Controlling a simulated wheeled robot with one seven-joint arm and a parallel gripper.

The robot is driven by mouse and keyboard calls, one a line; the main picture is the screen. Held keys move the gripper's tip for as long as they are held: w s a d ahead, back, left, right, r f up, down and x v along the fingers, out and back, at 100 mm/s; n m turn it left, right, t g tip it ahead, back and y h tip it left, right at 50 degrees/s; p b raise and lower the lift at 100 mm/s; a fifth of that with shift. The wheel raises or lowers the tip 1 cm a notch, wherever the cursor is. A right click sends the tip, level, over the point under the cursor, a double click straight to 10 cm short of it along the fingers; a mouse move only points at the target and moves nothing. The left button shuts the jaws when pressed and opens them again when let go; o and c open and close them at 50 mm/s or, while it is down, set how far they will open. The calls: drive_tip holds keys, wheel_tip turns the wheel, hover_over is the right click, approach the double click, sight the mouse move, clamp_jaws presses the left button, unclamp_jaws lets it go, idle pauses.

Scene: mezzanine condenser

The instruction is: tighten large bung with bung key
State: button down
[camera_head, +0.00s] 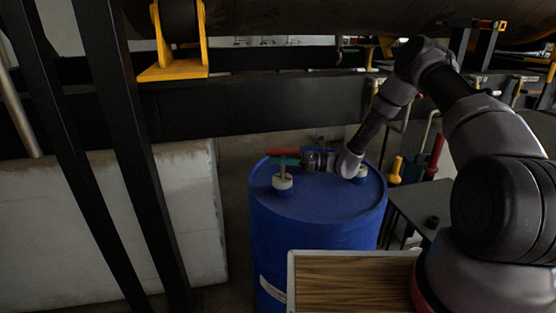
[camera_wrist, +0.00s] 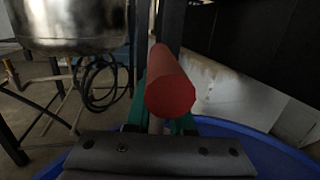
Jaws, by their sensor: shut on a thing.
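The bung key has a red bar handle (camera_head: 283,152), and its pale shaft runs down to a pale bung fitting (camera_head: 282,182) at the left of the blue drum's top. My gripper (camera_head: 289,161) is shut on the key, with its teal fingers just below the red handle. In the wrist view the red handle (camera_wrist: 170,88) points away over the teal fingers. The key's shaft looks upright and meets the fitting, but I cannot tell how its lower end is seated. A second pale fitting (camera_head: 361,172) is at the drum's right, partly hidden by my arm.
The blue drum (camera_head: 318,235) stands behind a wood-topped table (camera_head: 345,280). A dark side table (camera_head: 420,205) is at its right, with yellow and red tools nearby. Dark posts (camera_head: 125,150) and a white block (camera_head: 170,220) are at left. A large horizontal vessel hangs above.

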drive_tip(key=m+t+h, duration=0.1)
drive_tip(key=m+t, duration=0.1)
drive_tip(key=t, duration=0.1)
drive_tip(key=m+t+h, duration=0.1)
drive_tip(key=m+t, duration=0.1)
drive_tip(key=t, duration=0.2)
drive_tip(key=m+t+h, duration=0.1)
drive_tip(key=m+t, duration=0.2)
drive_tip(key=t, duration=0.1)
drive_tip(key=shift+w, duration=0.35)
drive_tip(key=shift+w+d+m+t+h, duration=0.1)
drive_tip(key=shift+w+m+t+h, duration=0.05)
drive_tip(key=shift+m+t+h, duration=0.35)
drive_tip(key=shift+w+d+m+t+h, duration=0.1)
drive_tip(key=shift+m+t+h, duration=0.25)
drive_tip(key=shift+t, duration=0.25)
drive_tip(key=shift+r, duration=2.55)
